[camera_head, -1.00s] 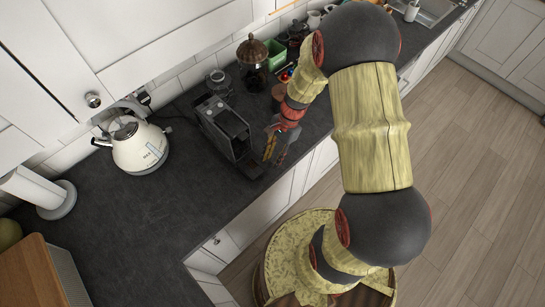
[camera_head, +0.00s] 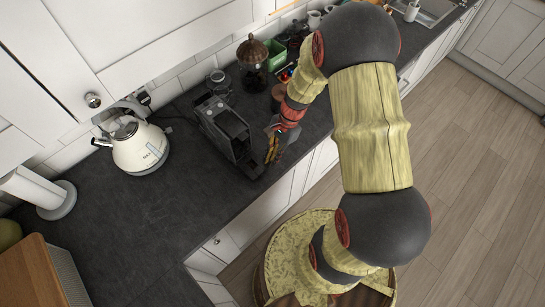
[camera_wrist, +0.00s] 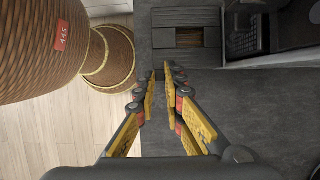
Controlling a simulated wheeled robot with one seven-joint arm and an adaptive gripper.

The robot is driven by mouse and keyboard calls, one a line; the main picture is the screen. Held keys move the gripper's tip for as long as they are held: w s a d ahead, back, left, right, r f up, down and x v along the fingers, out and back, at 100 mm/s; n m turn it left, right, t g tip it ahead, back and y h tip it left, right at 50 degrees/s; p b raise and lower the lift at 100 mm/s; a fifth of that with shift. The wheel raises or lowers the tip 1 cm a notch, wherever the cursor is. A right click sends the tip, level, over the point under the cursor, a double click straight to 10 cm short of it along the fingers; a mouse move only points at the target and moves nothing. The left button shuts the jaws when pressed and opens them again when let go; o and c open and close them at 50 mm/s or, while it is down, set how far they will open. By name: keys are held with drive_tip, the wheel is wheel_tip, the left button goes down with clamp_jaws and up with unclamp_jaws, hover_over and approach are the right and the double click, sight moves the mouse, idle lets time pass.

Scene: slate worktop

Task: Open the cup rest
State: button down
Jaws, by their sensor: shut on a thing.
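The dark coffee machine (camera_head: 228,130) stands on the worktop near its front edge, left of my gripper (camera_head: 269,158). In the wrist view, part of the machine (camera_wrist: 268,30) is at the top right. Its slatted dark cup rest (camera_wrist: 185,18) sticks out to the left of it, with a brown patch in its middle. My gripper (camera_wrist: 163,76) has its yellow fingers almost together at the near edge of the cup rest, shut on it. The exact grip is hard to see, and in the head view the cup rest is hard to make out.
A cream kettle (camera_head: 138,147) stands on the slate worktop (camera_head: 140,220) to the left. A lidded glass jar (camera_head: 252,67) and a green container (camera_head: 275,55) are behind the gripper. White cabinets line the front.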

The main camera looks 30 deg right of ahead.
drive_tip(key=shift+r, duration=0.15)
idle(0.4)
drive_tip(key=r+g+p, duration=0.1)
drive_tip(key=p, duration=0.1)
drive_tip(key=w+r+g+p, duration=0.1)
drive_tip(key=p, duration=0.1)
drive_tip(key=shift+a+h+p, duration=0.15)
drive_tip(key=shift+h+p, duration=0.15)
drive_tip(key=shift+p, duration=0.1)
drive_tip(key=shift+w+a+r+m+g+h+p, duration=0.2)
drive_tip(key=shift+w+r+g+p, duration=0.15)
drive_tip(key=shift+w+r+g, duration=0.2)
drive_tip(key=shift+w+a+r+m+g+h+p, duration=0.1)
drive_tip(key=shift+w+r+m+g+p, duration=0.1)
drive_tip(key=shift+w+r+g+p, duration=0.35)
drive_tip(key=shift+w+a+r+m+g+h+p, duration=0.1)
drive_tip(key=shift+w+a+r+m+g+p, duration=0.2)
drive_tip(key=shift+w+g, duration=0.45)
drive_tip(key=c, duration=2.6)
unclamp_jaws()
drive_tip(key=shift+d, duration=0.15)
drive_tip(key=shift+o, duration=1.1)
drive_tip(key=shift+w, duration=0.15)
drive_tip(key=o, duration=0.5)
drive_tip(key=shift+s, duration=0.2)
